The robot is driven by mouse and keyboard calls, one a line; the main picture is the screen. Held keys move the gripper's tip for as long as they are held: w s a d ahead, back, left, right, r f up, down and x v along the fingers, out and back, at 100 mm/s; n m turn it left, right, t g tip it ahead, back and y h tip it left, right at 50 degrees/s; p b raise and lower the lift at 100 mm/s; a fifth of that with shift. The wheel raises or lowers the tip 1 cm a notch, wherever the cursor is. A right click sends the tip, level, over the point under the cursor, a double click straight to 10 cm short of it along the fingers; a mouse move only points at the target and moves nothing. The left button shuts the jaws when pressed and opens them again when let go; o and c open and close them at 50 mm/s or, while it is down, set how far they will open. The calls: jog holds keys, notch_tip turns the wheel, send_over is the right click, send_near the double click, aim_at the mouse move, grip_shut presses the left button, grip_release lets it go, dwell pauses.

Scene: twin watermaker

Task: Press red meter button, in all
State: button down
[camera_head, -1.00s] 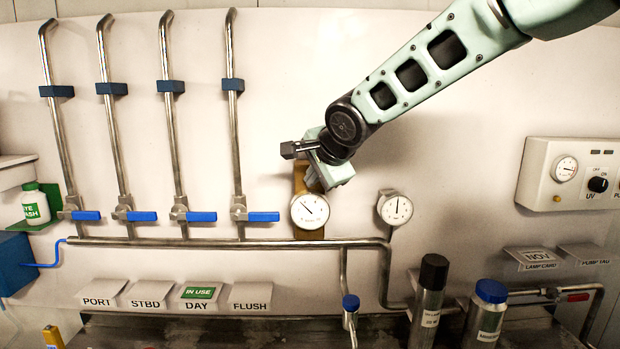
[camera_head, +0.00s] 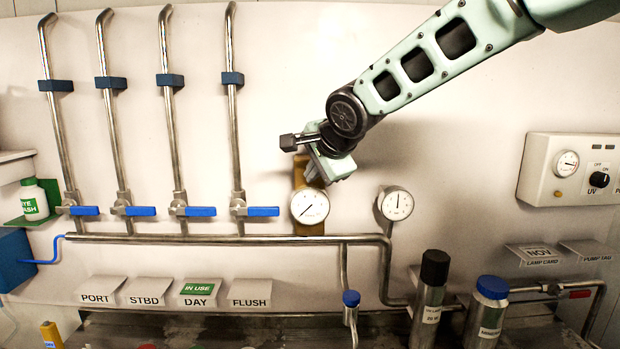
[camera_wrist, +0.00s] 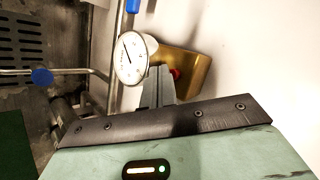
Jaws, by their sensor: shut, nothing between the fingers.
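The red button (camera_wrist: 177,74) shows in the wrist view on a brass plate (camera_wrist: 187,88), partly hidden by my fingers. My gripper (camera_wrist: 160,74) is shut and empty, its tips right beside the button. I cannot tell whether they touch it. A round white meter (camera_wrist: 130,59) sits at the plate's left side in this view. In the head view my gripper (camera_head: 318,178) covers the upper part of the brass plate (camera_head: 308,230), just above the meter (camera_head: 310,206). The button is hidden there. The meter's needle points down and left.
A second gauge (camera_head: 396,203) is close on the right. Pipes with blue-handled valves (camera_head: 262,211) stand to the left. A dark cylinder (camera_head: 431,295) and a blue-capped one (camera_head: 488,310) stand lower right. The UV box (camera_head: 572,171) is farther right.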

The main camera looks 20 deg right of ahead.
jog(key=shift+s, duration=0.3)
jog(key=shift+a, duration=0.1)
jog(key=shift+s+a+b, duration=0.25)
jog(key=shift+s+b, duration=0.55)
jog(key=shift+b, duration=0.1)
jog(key=shift+s+a+b, duration=0.25)
jog(key=shift+s+b, duration=0.5)
jog(key=shift+b, duration=0.1)
jog(key=shift+s+a+b, duration=0.25)
jog(key=shift+s+b, duration=0.55)
jog(key=shift+b, duration=0.1)
